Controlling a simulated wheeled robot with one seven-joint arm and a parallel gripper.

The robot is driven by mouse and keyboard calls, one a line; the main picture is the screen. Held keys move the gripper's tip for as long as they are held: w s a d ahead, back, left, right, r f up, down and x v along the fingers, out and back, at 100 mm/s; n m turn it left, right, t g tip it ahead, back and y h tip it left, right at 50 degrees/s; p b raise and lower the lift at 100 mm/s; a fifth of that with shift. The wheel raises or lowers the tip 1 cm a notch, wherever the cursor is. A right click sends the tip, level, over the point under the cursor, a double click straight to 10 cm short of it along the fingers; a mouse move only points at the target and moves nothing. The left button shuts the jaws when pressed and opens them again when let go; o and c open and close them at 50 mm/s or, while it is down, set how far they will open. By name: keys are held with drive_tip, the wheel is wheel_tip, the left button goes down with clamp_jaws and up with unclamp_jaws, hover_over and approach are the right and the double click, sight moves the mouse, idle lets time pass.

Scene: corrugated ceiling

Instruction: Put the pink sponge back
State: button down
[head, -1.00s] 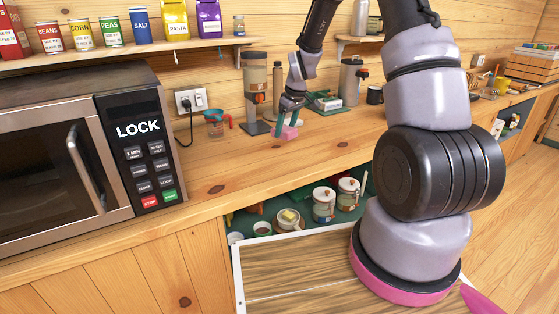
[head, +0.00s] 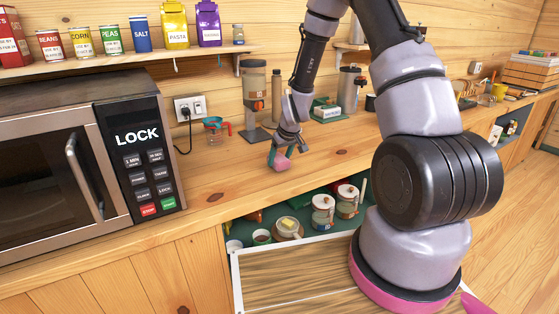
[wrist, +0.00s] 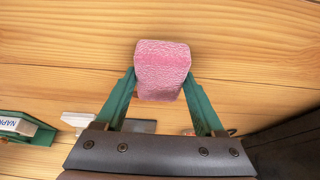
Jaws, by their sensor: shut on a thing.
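The pink sponge (head: 281,163) is held between the green fingertips of my gripper (head: 283,157), over the wooden counter in front of the coffee dispenser. In the wrist view the pink sponge (wrist: 162,68) fills the space between both fingers of my gripper (wrist: 160,90), with wood behind it. My gripper is shut on it. I cannot tell whether the sponge touches the counter or hangs just above it.
The microwave (head: 75,160) stands at the left. A measuring cup (head: 214,128) and coffee dispenser (head: 254,95) stand behind. A napkin holder (head: 327,110) is further right. Counter (head: 215,190) left of the sponge is clear.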

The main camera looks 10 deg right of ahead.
drive_tip(key=shift+f, duration=0.3)
unclamp_jaws()
drive_tip(key=s+d+r+m, duration=0.1)
drive_tip(key=s+r, duration=0.3)
drive_tip(key=r, duration=0.5)
drive_tip(key=s+d+r+m+t, duration=0.15)
drive_tip(key=s+r, duration=0.25)
drive_tip(key=r, duration=0.6)
drive_tip(key=s+d+r+m+g, duration=0.15)
drive_tip(key=s+r, duration=0.25)
drive_tip(key=r, duration=0.5)
drive_tip(key=s+r+m+t, duration=0.1)
drive_tip(key=s+r+m, duration=0.1)
drive_tip(key=s+r, duration=0.3)
drive_tip(key=s+d+r+m+t, duration=0.1)
drive_tip(key=s+r, duration=0.5)
drive_tip(key=s, duration=0.6)
drive_tip(key=shift+s+d+m+t+y, duration=0.25)
drive_tip(key=shift+d+m+t+y, duration=0.05)
drive_tip(key=shift+m, duration=0.1)
